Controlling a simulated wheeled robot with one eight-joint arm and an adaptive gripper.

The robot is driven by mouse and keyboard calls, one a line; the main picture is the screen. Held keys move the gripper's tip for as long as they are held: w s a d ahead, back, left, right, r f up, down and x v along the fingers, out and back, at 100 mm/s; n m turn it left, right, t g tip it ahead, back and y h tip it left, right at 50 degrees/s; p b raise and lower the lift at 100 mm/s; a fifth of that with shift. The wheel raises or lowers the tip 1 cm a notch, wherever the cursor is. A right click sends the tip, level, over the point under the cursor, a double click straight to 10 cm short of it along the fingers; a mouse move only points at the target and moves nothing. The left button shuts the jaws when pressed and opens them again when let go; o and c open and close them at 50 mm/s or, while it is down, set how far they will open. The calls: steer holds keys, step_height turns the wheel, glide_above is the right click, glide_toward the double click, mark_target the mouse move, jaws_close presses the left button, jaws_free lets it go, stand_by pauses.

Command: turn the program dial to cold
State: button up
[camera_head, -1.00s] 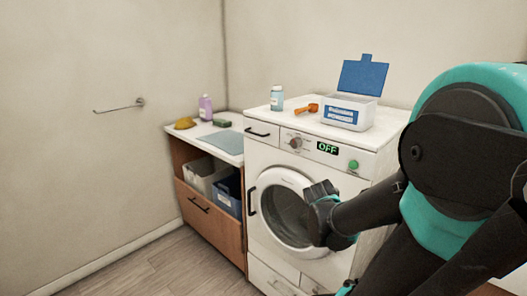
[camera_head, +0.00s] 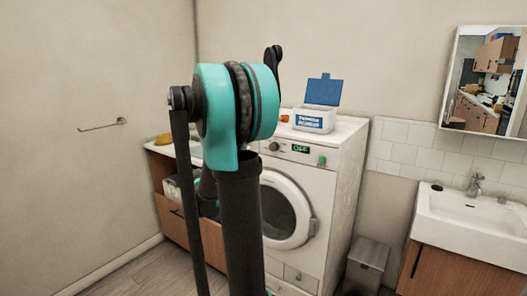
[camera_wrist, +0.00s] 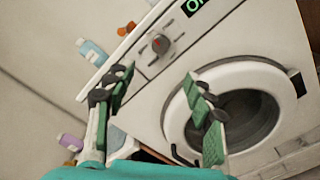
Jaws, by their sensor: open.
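The program dial (camera_head: 274,146) is a grey knob with a reddish mark on the washing machine's (camera_head: 335,190) front panel, left of a green "OFF" display (camera_head: 300,149). In the wrist view the dial (camera_wrist: 161,44) shows at upper middle, beyond my fingers and apart from them. My gripper (camera_wrist: 155,112) is open and empty, its two green-padded fingers spread wide in front of the machine. In the head view my arm hides the gripper. The cold marking is too small to read.
The round door (camera_head: 285,210) is shut. A green button (camera_head: 322,161) sits right of the display. A detergent box (camera_head: 313,122) with its blue lid up stands on top. A bin (camera_head: 367,262) and a sink (camera_head: 480,205) stand at right. Bottles (camera_wrist: 92,52) stand left of the dial.

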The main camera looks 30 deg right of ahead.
mark_target(273, 148)
steer(key=x, duration=1.5)
steer(key=shift+d, duration=0.3)
steer(key=shift+c, duration=0.4)
steer(key=c, duration=1.1)
steer(key=shift+m, duration=0.4)
steer(key=m, duration=0.5)
steer(key=shift+f, duration=0.1)
steer(key=m, duration=0.6)
